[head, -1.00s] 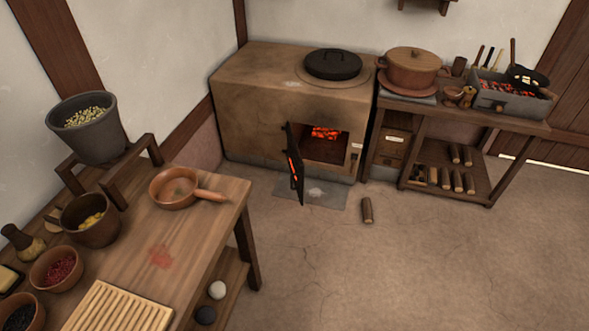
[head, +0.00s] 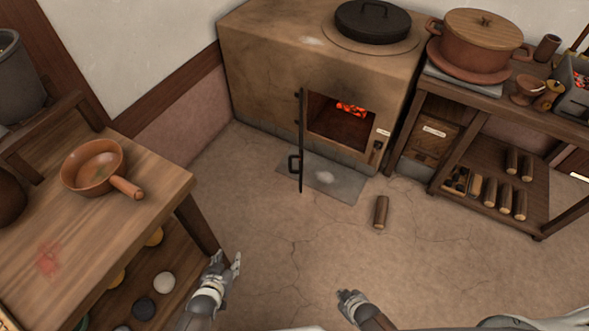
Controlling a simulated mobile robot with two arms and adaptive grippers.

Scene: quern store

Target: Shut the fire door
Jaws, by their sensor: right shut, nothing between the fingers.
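The black fire door (head: 301,130) stands open, seen almost edge-on, at the left side of the stove's fire opening (head: 335,125). Embers (head: 351,109) glow inside the clay stove (head: 265,75). A latch piece (head: 378,146) shows at the right of the opening. My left gripper (head: 229,260) is open and empty, low in the picture beside the work table. My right gripper (head: 347,293) is shut and empty, low in the middle. Both are well apart from the door.
A log (head: 381,212) lies on the floor right of the metal floor plate (head: 335,181). The work table (head: 120,235) with a pan (head: 94,167) stands at left. A shelf bench (head: 480,185) with a lidded pot (head: 480,40) stands at right. The floor before the stove is otherwise clear.

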